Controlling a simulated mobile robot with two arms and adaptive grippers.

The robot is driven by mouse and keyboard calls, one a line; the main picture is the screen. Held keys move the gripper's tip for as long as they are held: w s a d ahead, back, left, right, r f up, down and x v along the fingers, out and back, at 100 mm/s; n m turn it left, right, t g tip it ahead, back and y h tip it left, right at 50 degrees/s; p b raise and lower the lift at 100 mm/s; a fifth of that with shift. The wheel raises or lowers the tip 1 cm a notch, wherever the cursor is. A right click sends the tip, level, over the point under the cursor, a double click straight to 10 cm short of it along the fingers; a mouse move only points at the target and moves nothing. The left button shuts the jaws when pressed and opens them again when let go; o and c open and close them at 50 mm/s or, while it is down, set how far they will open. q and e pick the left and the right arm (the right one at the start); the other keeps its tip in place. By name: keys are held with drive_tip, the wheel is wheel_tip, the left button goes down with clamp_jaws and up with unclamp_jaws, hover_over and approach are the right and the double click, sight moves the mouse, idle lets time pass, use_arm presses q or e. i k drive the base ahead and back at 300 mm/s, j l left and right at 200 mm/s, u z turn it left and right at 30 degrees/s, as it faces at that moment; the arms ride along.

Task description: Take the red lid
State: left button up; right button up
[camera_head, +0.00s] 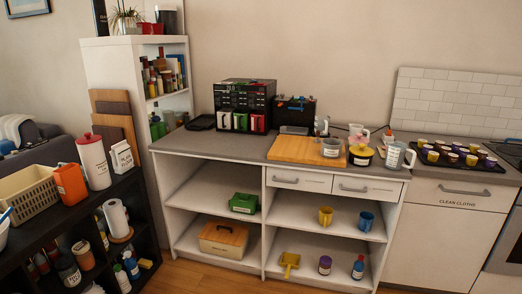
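A tall white canister (94,165) stands upright on the dark shelf unit at the left, and a red lid with a small knob (89,138) sits on top of it. Near the back right of the counter a small jar-like item (388,140) also has a reddish top; it is too small to tell whether that is a lid. Neither of my grippers shows in this view.
The dark shelf unit (128,187) also holds a beige basket (30,196), an orange container (70,183) and a white carton (121,157) close to the canister. Cutting boards (113,112) lean behind. The wooden board (292,150) on the counter is partly clear.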

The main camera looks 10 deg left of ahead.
sight(87, 138)
drive_tip(key=i+u, duration=0.1)
drive_tip(key=i, duration=0.4)
drive_tip(key=i+l+u, duration=0.1)
drive_tip(key=i, duration=0.4)
drive_tip(key=i+l+u, duration=0.1)
drive_tip(key=i, duration=0.4)
drive_tip(key=l, duration=0.1)
